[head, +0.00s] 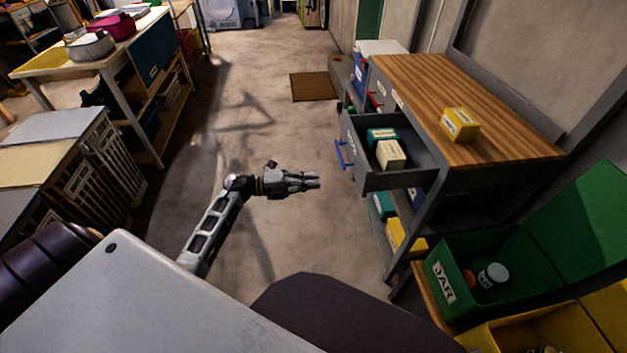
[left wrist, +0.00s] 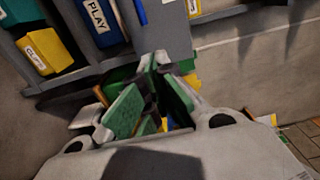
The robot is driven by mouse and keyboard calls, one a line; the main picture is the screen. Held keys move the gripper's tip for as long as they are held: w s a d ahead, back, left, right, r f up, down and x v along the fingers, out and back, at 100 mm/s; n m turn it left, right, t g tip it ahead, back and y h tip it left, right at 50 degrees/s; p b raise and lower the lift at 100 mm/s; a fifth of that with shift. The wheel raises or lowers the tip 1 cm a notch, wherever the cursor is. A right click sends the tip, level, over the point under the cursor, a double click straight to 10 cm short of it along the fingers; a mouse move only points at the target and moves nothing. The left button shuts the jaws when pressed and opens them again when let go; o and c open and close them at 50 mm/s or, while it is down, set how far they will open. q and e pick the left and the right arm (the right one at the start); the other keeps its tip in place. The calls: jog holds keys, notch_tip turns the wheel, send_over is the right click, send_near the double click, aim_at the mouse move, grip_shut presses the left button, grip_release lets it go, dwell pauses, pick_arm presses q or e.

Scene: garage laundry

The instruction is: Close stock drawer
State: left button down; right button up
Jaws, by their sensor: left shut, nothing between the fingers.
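The stock drawer (head: 358,163) is a grey drawer pulled out to the left from under the wooden top of the workbench (head: 455,95). A blue handle (head: 342,155) sits on its front. A teal box (head: 382,135) and a cream box (head: 390,154) lie inside it. My left gripper (head: 317,180) is shut and empty in the head view, left of the drawer front and apart from it. In the left wrist view its green-padded fingers (left wrist: 150,100) show in the middle. I cannot pick out the drawer surely there. My right gripper is not in view.
A yellow box (head: 460,123) stands on the benchtop. Boxes sit on the shelf below, including a yellow box (head: 405,238). An open green bin (head: 465,290) is at the lower right. The floor (head: 290,135) left of the bench is clear, with a brown mat (head: 313,86) farther back.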

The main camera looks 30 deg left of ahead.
pick_arm(q)
send_near(360, 176)
jog(key=x, duration=0.5)
jog(key=shift+w+d+f+b, duration=0.1)
jog(key=shift+w+b, duration=0.1)
jog(key=shift+b, duration=0.1)
jog(key=shift+x, duration=0.85)
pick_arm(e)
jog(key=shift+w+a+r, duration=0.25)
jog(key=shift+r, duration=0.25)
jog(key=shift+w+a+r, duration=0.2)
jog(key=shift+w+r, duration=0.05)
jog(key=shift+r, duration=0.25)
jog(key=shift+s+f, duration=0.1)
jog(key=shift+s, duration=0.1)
pick_arm(q)
jog(key=shift+w, duration=0.1)
